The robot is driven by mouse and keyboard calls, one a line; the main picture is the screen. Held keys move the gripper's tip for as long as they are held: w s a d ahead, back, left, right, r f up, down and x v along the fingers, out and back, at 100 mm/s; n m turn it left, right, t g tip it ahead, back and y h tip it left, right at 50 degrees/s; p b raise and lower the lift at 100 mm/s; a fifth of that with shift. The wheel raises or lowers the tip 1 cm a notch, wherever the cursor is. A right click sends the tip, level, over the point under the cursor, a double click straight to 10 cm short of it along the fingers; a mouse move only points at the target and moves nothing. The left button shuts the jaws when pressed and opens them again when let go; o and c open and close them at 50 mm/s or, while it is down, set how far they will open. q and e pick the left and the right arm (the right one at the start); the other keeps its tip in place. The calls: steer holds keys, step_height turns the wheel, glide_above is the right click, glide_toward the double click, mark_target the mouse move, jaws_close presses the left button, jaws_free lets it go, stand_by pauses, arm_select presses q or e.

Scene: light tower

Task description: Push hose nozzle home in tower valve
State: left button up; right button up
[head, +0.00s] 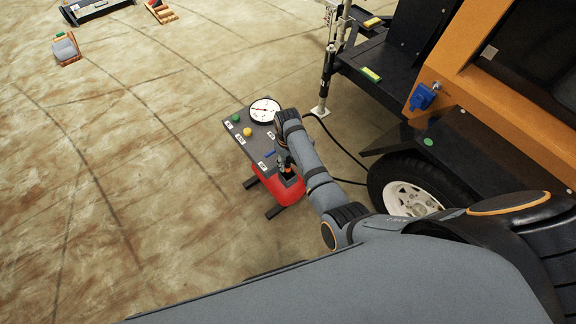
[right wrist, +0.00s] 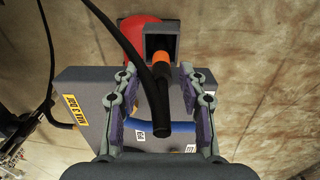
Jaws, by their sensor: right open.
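The hose nozzle has an orange collar (right wrist: 160,58) and a black body, and its black hose (right wrist: 118,32) runs to the upper left in the right wrist view. The orange end lies at a square dark socket (right wrist: 160,36) beside the red tank (right wrist: 136,36); how deep it sits I cannot tell. In the head view the orange collar (head: 288,169) shows just above the red tank (head: 285,192). My right gripper (right wrist: 158,72) is open, with one finger each side of the nozzle and visible gaps. My left gripper is not in view.
A grey panel box (head: 243,135) with a round gauge (head: 265,110), green and yellow knobs stands by the tank. A blue bar (right wrist: 180,127) crosses it. The orange trailer (head: 450,60) and its wheel (head: 410,195) are to the right.

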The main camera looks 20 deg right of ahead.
step_height(320, 180, up, 8)
steer(key=shift+f+p, duration=0.15)
steer(key=shift+p, duration=0.2)
steer(key=shift+d, duration=0.1)
